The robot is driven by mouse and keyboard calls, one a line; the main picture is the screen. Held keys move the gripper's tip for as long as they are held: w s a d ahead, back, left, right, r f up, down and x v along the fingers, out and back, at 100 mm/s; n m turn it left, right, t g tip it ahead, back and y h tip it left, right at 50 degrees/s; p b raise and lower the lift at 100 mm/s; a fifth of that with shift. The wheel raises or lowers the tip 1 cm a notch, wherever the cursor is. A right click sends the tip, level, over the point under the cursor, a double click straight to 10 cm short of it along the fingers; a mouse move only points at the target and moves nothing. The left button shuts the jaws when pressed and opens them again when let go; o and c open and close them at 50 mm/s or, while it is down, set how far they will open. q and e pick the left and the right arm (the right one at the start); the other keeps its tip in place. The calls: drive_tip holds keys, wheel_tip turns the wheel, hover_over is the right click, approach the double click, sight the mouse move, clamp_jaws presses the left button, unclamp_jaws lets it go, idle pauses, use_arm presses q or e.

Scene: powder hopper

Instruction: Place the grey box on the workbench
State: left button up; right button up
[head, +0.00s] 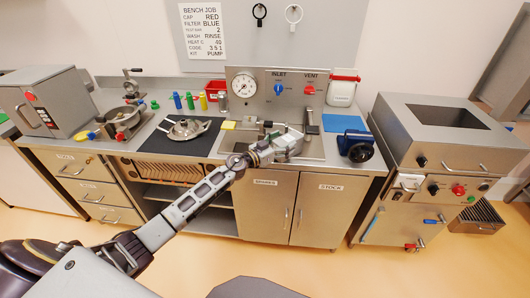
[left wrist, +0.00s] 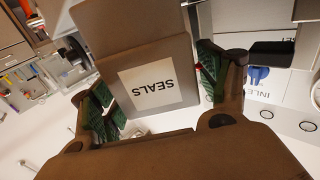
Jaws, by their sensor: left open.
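The grey box, labelled SEALS, fills the upper middle of the left wrist view (left wrist: 150,45). It also shows in the head view (head: 287,145), near the front of the workbench (head: 335,153). My left gripper (head: 268,153) is at the box; in the left wrist view its fingers (left wrist: 155,90) stand open on either side of it. The box's underside is hidden, so I cannot tell whether it touches the bench top. My right gripper is not in view.
A gauge panel (head: 262,92) stands behind the box. A dark mat with a metal fitting (head: 186,128) lies to the left. A blue sheet (head: 343,123) and a dark blue round-ended device (head: 358,146) are to the right. Coloured bottles (head: 190,101) stand at the back.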

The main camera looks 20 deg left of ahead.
sight(277, 146)
use_arm(q)
drive_tip(key=shift+v, duration=1.2)
drive_tip(key=shift+s+a, duration=0.3)
drive_tip(key=shift+s, duration=0.3)
drive_tip(key=shift+s+a, duration=0.35)
drive_tip(key=shift+s, duration=0.3)
drive_tip(key=shift+v, duration=1.75)
drive_tip(key=v, duration=0.2)
drive_tip(key=shift+s+a+r, duration=0.1)
drive_tip(key=shift+s+a, duration=0.1)
drive_tip(key=shift+s, duration=0.1)
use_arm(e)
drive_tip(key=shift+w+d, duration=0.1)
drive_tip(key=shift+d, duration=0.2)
